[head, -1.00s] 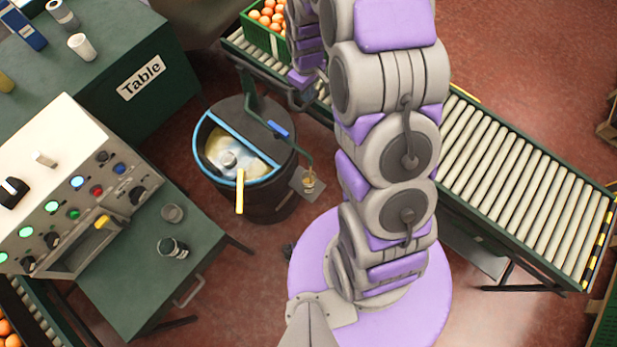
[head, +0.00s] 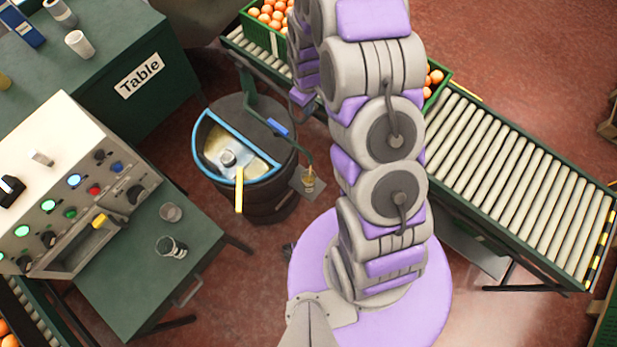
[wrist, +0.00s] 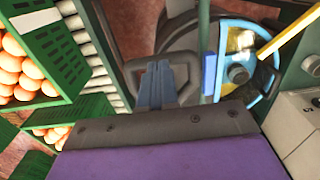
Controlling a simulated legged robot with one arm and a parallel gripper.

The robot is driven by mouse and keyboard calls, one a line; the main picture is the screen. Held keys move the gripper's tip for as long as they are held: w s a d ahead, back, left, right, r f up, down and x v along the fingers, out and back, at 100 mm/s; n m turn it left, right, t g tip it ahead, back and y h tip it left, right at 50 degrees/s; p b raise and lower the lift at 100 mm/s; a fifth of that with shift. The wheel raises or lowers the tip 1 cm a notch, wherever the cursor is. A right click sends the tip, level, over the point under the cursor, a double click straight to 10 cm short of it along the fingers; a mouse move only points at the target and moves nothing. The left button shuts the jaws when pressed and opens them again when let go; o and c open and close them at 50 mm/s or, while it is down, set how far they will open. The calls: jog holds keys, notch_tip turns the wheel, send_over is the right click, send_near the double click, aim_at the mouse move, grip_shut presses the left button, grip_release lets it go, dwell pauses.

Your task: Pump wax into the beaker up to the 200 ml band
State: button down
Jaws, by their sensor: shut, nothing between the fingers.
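The wax drum (head: 262,205) is dark, with a blue-rimmed half opening (head: 205,127) showing pale yellow wax (head: 250,165) and a yellow paddle handle (head: 239,192). A green pump (head: 246,85) with a blue grip (head: 278,128) stands on its lid. Its thin spout ends over a small beaker (head: 309,184) on a grey plate (head: 297,185); the beaker has amber content low down, and its bands are too small to read. In the wrist view my gripper (wrist: 157,72) is shut and empty, left of the blue grip (wrist: 209,72) and apart from it in the picture.
A roller conveyor (head: 500,175) carrying green orange crates (head: 268,38) runs behind my arm. A table (head: 110,60) holds cups and a blue box. A control panel (head: 75,190) stands on a green bench (head: 150,270) with two small vessels.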

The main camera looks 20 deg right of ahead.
notch_tip(320, 180, up, 14)
jog(key=p, duration=0.3)
jog(key=shift+p, duration=0.4)
notch_tip(320, 180, down, 15)
jog(key=b, duration=0.3)
jog(key=shift+f, duration=0.2)
notch_tip(320, 180, up, 16)
jog(key=p, duration=0.4)
jog(key=shift+f, duration=0.15)
jog(key=shift+f, duration=0.1)
dwell(0.4)
notch_tip(320, 180, down, 16)
jog(key=b, duration=0.3)
jog(key=shift+r, duration=0.2)
notch_tip(320, 180, up, 16)
jog(key=p, duration=0.4)
